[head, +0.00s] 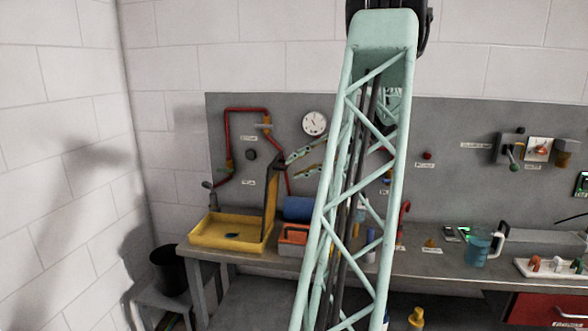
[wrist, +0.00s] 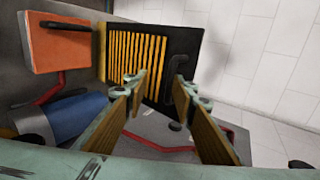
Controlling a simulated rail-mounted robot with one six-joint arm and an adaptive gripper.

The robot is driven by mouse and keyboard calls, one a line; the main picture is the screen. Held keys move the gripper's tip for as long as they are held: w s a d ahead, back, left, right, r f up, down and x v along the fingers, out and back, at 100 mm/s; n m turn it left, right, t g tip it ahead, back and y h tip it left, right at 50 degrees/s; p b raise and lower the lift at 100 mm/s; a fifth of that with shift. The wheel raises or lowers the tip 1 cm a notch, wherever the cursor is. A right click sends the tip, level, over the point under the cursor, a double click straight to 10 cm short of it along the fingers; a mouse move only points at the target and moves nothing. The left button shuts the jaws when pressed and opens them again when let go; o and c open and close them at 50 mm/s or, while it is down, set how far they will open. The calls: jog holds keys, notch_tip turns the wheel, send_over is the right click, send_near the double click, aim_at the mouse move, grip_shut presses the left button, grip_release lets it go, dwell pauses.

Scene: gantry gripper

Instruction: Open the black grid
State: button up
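The black grid (head: 271,195) stands upright along the right side of a yellow tray (head: 210,236) in the head view. In the wrist view the grid (wrist: 135,52) is a dark frame with slots, and yellow shows through them. A dark hook-shaped piece (wrist: 181,70) shows at its right part. My gripper (head: 290,167) is to the right of the grid, near its top edge. In the wrist view my gripper (wrist: 158,83) has its two fingers apart, pointing at the grid, with nothing between them. Whether a fingertip touches the grid I cannot tell.
An orange box (head: 292,236) and a blue roll (head: 297,208) sit right of the tray, below my gripper. Red piping (head: 245,110) runs on the grey wall panel behind. A black bin (head: 168,270) stands left of the bench. My lattice arm hides the bench's middle.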

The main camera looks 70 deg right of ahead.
jog(key=a+v, duration=0.1)
jog(key=v, duration=0.9)
jog(key=shift+d, duration=0.45)
jog(key=shift+r, duration=0.15)
